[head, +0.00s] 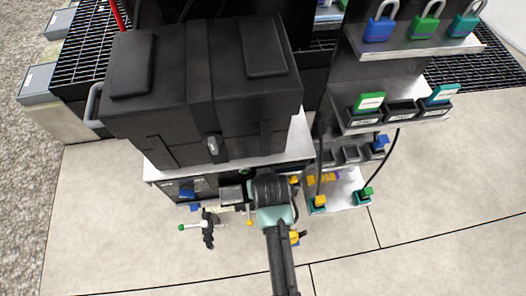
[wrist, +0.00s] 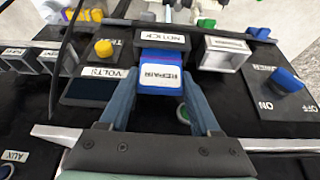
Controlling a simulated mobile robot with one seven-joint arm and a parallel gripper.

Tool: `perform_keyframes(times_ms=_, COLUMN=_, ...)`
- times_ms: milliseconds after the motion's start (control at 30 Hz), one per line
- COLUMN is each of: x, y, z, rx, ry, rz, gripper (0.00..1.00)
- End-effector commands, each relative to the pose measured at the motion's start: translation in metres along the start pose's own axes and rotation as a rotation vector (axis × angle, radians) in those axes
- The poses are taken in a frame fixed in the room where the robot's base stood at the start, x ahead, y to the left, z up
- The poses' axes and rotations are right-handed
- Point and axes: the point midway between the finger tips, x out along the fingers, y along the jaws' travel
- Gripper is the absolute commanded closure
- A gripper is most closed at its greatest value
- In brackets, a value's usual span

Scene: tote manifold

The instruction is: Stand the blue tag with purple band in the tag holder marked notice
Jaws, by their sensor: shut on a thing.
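In the wrist view my gripper (wrist: 162,84) is shut on a blue tag (wrist: 160,54) with a white face reading REPAIR, upside down in the picture. In the head view my arm covers the fingertips and the tag. A row of tag holders on the right shelf has a green tag (head: 369,102), an empty middle holder (head: 402,116) and a teal tag (head: 441,94); their labels are too small to read.
The wrist view shows a VOLTS display (wrist: 90,90), a yellow knob (wrist: 104,48), a white-framed piece (wrist: 224,54) and a blue ON/OFF switch (wrist: 287,79) around the tag. A big black case (head: 200,95) stands left of the shelves. Padlocks (head: 425,22) sit on the top shelf.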

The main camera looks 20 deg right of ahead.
Motion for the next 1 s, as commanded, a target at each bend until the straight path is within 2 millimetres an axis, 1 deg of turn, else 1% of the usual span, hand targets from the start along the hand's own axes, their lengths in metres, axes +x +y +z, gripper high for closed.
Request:
perform_keyframes(times_ms=333, x=0.002, y=0.000, z=0.001, rx=0.000, ry=0.001, rz=0.000, gripper=0.89)
perform_keyframes(times_ms=367, x=0.002, y=0.000, z=0.001, rx=0.000, ry=0.001, rz=0.000, gripper=0.34)
perform_keyframes(times_ms=400, x=0.002, y=0.000, z=0.001, rx=0.000, ry=0.001, rz=0.000, gripper=0.27)
perform_keyframes(times_ms=533, x=0.002, y=0.000, z=0.001, rx=0.000, ry=0.001, rz=0.000, gripper=0.04)
perform_keyframes(times_ms=567, x=0.002, y=0.000, z=0.001, rx=0.000, ry=0.001, rz=0.000, gripper=0.01)
perform_keyframes(times_ms=867, x=0.001, y=0.000, z=0.001, rx=0.000, ry=0.001, rz=0.000, gripper=0.01)
perform_keyframes(times_ms=1000, x=-0.010, y=0.000, z=0.000, rx=0.000, ry=0.002, rz=0.000, gripper=0.01)
